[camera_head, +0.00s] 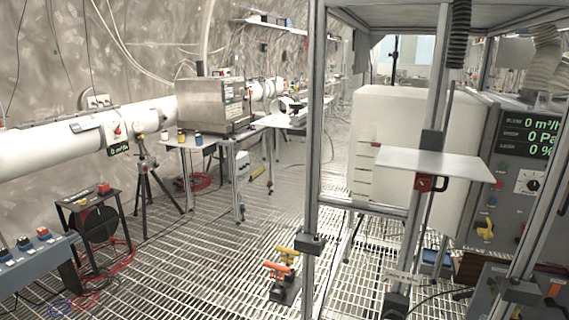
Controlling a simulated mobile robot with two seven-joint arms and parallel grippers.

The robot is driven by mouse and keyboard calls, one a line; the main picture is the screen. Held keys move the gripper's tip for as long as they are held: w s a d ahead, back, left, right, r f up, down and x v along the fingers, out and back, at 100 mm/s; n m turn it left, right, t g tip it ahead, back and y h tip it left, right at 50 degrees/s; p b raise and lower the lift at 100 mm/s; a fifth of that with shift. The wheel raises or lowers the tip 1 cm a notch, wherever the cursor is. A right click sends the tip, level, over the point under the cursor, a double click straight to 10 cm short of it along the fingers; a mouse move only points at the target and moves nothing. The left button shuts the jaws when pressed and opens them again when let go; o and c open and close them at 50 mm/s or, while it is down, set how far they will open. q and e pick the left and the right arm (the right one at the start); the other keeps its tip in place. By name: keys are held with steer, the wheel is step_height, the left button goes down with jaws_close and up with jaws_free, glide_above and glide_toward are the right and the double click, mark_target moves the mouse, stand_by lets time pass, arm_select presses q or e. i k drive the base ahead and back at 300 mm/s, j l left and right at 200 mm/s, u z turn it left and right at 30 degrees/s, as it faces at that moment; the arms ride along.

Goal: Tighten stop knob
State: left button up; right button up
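No gripper of mine shows in the head view. I cannot tell for certain which part is the stop knob. A small red block with a dark knob (425,183) sits on the aluminium post, just under a pale flat plate (433,163). A dark clamp (312,244) is on the left post lower down. A black rotary knob (529,184) is on the grey control panel (497,190) at the right, with a yellow handle (485,228) below it.
An aluminium frame (316,120) stands in front of a large white box (390,115). Orange and yellow valve handles (277,268) stand on the grating floor (190,270). A black tripod (147,175), a table (205,143) and small stands occupy the left. Open grating lies between.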

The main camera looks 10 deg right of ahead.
mark_target(424, 186)
steer(key=l+z, duration=0.25)
steer(key=l, duration=0.45)
steer(key=l+z, duration=0.25)
steer(key=l, duration=0.4)
